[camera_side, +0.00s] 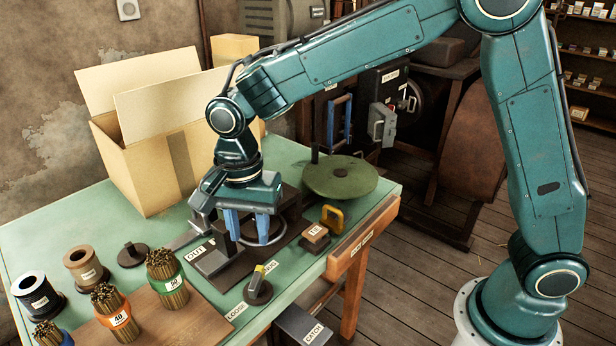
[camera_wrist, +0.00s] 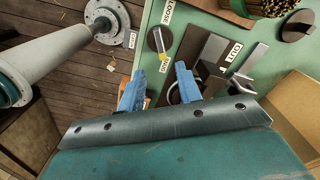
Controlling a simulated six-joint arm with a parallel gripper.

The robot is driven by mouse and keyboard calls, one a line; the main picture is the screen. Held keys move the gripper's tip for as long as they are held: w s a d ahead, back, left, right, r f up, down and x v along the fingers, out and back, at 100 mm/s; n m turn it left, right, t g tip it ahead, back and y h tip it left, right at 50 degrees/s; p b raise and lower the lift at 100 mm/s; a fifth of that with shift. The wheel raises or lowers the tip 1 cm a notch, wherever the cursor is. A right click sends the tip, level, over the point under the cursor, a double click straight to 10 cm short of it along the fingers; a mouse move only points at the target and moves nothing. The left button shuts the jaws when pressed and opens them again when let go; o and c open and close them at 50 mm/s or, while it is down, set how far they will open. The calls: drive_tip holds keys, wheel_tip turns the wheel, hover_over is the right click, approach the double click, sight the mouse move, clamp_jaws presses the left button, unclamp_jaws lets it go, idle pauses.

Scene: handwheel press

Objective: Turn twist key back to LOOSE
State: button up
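The twist key (camera_side: 258,291) is a dark disc with a grey lever and a yellow tip near the table's front edge. It also shows in the wrist view (camera_wrist: 156,40). Its yellow tip points at a white label (camera_side: 269,268), hard to read, on the side away from the LOOSE label (camera_side: 237,311). My gripper (camera_side: 247,226) is behind and above the key, fingers pointing down. In the wrist view my gripper's blue fingers (camera_wrist: 158,72) stand apart with nothing held between them. The key lies beyond the fingertips, untouched.
A metal ring (camera_side: 266,236) on the press stands close by my fingers. Bundles (camera_side: 168,283) stand left of the key.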

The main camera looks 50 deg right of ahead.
sight(256, 278)
wheel_tip(256, 278, down, 11)
drive_tip(key=shift+f, duration=0.15)
idle(0.4)
clamp_jaws()
